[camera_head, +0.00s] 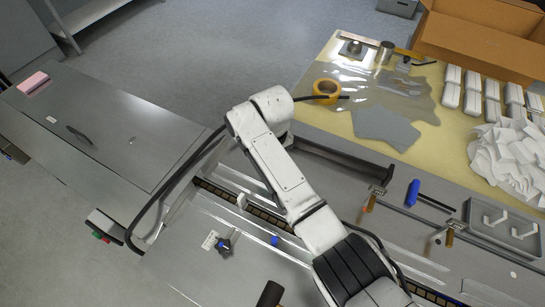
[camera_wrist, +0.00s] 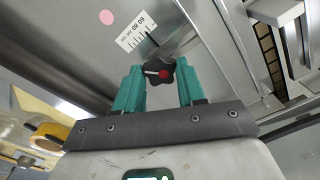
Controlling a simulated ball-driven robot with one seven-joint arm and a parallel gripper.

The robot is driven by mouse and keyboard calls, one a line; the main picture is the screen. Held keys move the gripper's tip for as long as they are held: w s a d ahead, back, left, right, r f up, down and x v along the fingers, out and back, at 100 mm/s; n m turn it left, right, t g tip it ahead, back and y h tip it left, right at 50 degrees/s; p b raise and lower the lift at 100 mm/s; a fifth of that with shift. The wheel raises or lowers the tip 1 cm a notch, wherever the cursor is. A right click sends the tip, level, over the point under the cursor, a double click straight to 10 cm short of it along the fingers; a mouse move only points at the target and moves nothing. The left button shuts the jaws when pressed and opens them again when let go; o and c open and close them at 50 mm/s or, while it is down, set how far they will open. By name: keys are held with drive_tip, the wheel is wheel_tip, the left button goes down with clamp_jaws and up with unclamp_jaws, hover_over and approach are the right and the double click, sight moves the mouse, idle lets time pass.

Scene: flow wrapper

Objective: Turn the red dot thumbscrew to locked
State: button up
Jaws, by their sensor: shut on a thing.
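My gripper (camera_wrist: 159,80) has teal fingers closed on either side of the knob, near the fingertips. A white scale label (camera_wrist: 136,33) with printed numbers and tick lines lies on the grey plate just beyond the knob. I cannot read a locked mark. In the head view my gripper and this knob do not show; another dark knob with a blue mark (camera_head: 224,244) stands beside a small white label.
A pink disc (camera_wrist: 107,17) is on the plate. The head view shows a yellow tape roll (camera_head: 326,90), a cardboard box (camera_head: 480,42), white packs (camera_head: 473,92) and a blue-handled tool (camera_head: 412,192) to the right. A grey cabinet top (camera_head: 110,120) is at left.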

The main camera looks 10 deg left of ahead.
drive_tip(key=m+p, duration=0.1)
drive_tip(key=m, duration=0.3)
drive_tip(key=shift+r, duration=0.1)
drive_tip(key=shift+m+p, duration=0.3)
drive_tip(key=shift+m, duration=1.6)
drive_tip(key=shift+w+m, duration=0.1)
drive_tip(key=shift+m, duration=0.2)
drive_tip(key=o, duration=1.1)
drive_tip(key=shift+c, duration=0.2)
wheel_tip(320, 180, up, 11)
drive_tip(key=b, duration=0.1)
drive_tip(key=shift+f, duration=0.25)
